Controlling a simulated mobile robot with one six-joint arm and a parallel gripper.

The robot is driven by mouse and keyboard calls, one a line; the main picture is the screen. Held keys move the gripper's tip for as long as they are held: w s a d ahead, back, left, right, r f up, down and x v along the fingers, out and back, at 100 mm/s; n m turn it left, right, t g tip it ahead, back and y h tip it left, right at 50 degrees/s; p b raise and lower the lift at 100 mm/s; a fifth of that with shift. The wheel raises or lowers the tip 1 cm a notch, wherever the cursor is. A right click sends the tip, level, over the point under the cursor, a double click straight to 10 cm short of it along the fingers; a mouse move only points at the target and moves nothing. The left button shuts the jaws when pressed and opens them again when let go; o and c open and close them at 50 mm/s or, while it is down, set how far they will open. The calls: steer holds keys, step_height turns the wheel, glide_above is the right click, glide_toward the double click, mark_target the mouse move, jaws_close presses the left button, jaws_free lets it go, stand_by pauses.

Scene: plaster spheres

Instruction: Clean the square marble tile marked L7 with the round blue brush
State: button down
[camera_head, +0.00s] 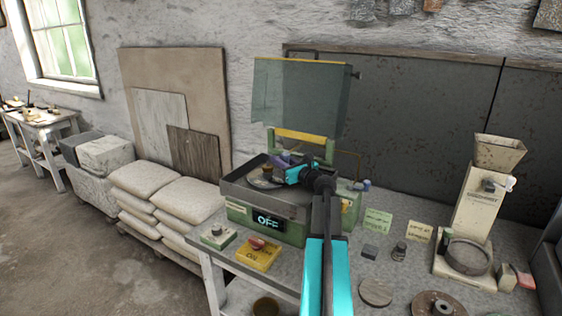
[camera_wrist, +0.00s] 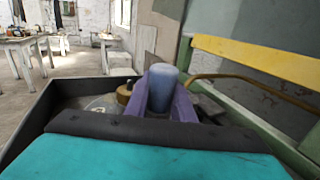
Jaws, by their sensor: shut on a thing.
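My gripper (camera_head: 281,164) is over the black tray (camera_head: 233,190) of a green machine. In the wrist view its purple fingers (camera_wrist: 163,100) are shut on an upright, rounded blue-grey piece (camera_wrist: 161,75), which appears to be the round blue brush. Its lower end is hidden by the fingers and the wrist. A small dark square piece (camera_head: 369,252) lies on the bench right of the machine; I cannot read any mark on it. No L7 mark is legible in either view.
A clear guard (camera_head: 300,95) with a yellow edge stands raised over the tray. A brass knob (camera_wrist: 125,92) stands on a pale disc in the tray. The machine's display (camera_head: 268,222) reads OFF.

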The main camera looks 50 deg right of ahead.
steer(key=shift+a, duration=0.1)
steer(key=shift+s+a, duration=0.15)
steer(key=shift+a, duration=0.35)
steer(key=shift+a, duration=0.15)
steer(key=shift+s+a+f, duration=0.1)
steer(key=shift+a, duration=0.35)
steer(key=shift+f, duration=0.1)
steer(key=shift+b, duration=0.3)
steer(key=shift+d+r, duration=0.2)
steer(key=shift+d, duration=0.3)
